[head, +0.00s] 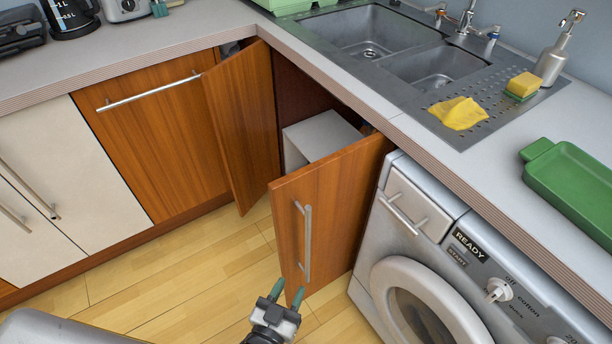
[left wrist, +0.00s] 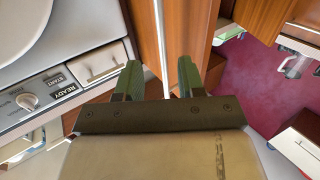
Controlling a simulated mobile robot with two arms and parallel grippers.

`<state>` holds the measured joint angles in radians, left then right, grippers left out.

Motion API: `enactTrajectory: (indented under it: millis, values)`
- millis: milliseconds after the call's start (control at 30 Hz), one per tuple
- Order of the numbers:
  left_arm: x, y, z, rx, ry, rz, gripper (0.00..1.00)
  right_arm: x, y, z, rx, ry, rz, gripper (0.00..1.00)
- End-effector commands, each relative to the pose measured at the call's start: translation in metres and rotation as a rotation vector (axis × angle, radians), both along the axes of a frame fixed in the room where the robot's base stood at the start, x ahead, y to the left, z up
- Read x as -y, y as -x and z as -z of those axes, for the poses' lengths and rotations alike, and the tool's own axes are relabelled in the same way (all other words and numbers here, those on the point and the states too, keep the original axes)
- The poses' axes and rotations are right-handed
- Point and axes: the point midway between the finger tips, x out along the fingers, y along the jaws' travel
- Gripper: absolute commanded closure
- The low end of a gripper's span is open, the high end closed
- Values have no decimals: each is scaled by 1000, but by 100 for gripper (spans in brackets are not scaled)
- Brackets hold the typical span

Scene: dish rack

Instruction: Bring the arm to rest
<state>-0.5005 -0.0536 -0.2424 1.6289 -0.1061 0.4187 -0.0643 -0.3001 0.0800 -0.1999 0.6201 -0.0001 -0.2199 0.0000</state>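My left gripper (head: 287,292) is open, with its two green fingertips apart. In the head view it is low in front of the open wooden cabinet door (head: 338,205), near the lower end of that door's metal handle (head: 308,240). In the left wrist view the gripper (left wrist: 159,78) shows nothing clasped. The pale handle bar (left wrist: 160,40) appears in line with the gap between the fingers; I cannot tell whether it is between them or beyond. My right gripper is not in view.
A second door (head: 243,125) of the corner cabinet also stands open. The washing machine (head: 430,270) is close on the right. The counter (head: 180,45) runs above, with a sink (head: 365,30) and green tray (head: 575,185). Wooden floor (head: 190,280) is clear at left.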

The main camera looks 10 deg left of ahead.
Motion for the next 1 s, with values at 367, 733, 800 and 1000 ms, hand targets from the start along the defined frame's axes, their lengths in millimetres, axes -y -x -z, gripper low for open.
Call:
enactTrajectory:
  millis: [367,733,800,1000]
  values:
    - [-10,26,76,-300,-72,31,61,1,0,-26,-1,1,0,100]
    - [-106,201,234,-1187,-286,10,61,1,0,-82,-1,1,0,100]
    - [-123,230,242,-1292,-310,-4,61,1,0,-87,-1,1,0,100]
    - [-144,269,250,-1439,-340,-26,61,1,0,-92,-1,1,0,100]
